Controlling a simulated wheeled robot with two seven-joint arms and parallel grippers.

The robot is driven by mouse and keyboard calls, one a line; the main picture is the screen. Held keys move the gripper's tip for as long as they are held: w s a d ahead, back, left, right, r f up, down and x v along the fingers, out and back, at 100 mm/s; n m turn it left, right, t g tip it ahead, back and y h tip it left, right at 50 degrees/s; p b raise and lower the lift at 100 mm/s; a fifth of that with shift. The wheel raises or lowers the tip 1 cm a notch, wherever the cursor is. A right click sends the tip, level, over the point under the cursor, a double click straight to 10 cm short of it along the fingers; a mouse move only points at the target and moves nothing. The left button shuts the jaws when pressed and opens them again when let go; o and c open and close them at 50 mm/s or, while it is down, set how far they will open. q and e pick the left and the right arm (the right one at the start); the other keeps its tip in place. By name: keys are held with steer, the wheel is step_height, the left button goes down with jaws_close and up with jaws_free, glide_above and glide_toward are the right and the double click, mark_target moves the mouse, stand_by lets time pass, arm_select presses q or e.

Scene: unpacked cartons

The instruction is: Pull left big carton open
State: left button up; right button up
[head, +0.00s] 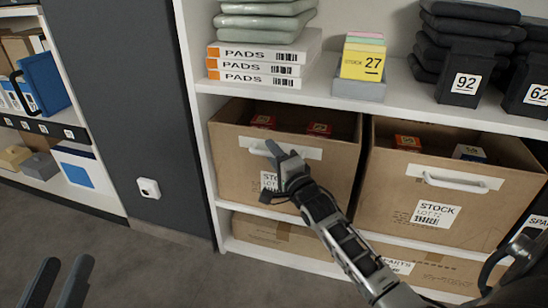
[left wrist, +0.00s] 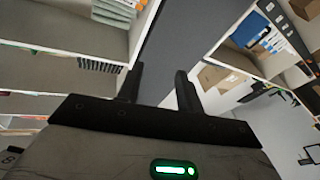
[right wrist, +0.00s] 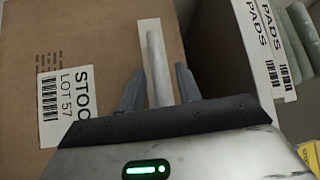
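The left big carton (head: 233,178) is a brown box with a white handle plate (head: 312,152) and a stock label, standing on the middle shelf. It is also in the right wrist view (right wrist: 90,30), where the label reads LOT 57. My right gripper (head: 280,158) is at its handle. In the right wrist view its fingers stand open on either side of the white handle bar (right wrist: 157,65), with small gaps. In the head view the gripper hides most of the bar. My left gripper (head: 58,284) is open and empty at the bottom left, away from the shelf.
A second carton (head: 385,200) with a white handle stands close on the right. PADS boxes (head: 262,67) and a yellow STOCK 27 box (head: 362,62) sit on the shelf above. Flat cartons (head: 265,230) lie below. The floor (head: 170,270) in front is clear.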

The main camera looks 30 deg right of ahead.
jaws_close()
arm_select(q)
steer(key=shift+r, duration=0.15)
